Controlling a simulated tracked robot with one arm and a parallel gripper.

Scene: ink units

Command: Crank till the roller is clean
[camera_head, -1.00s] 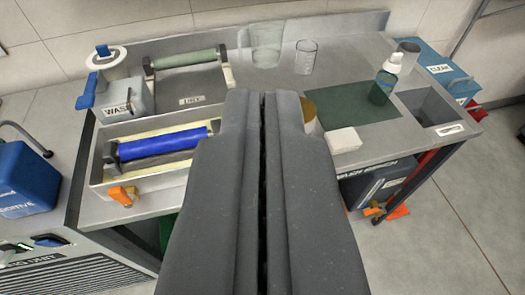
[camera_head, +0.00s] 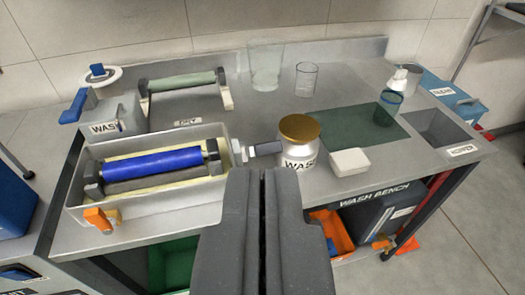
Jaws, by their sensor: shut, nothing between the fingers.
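A blue-inked roller (camera_head: 152,163) lies across the wash tray (camera_head: 224,138) on the left of the bench, above a darker grey roller. The blue covers its visible length. A crank with a dark grip (camera_head: 265,148) sticks out of the tray's right side. My gripper (camera_head: 265,172) is shut and empty, just below and in front of the crank grip in the picture. It looks apart from the grip.
A gold-lidded wash jar (camera_head: 299,146) stands right of the crank. A white block (camera_head: 349,161), green mat (camera_head: 360,128), spray bottle (camera_head: 390,98) and hopper (camera_head: 440,131) are farther right. A green roller rests on the drying rack (camera_head: 181,82) behind. An orange valve (camera_head: 99,219) projects from the tray's front.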

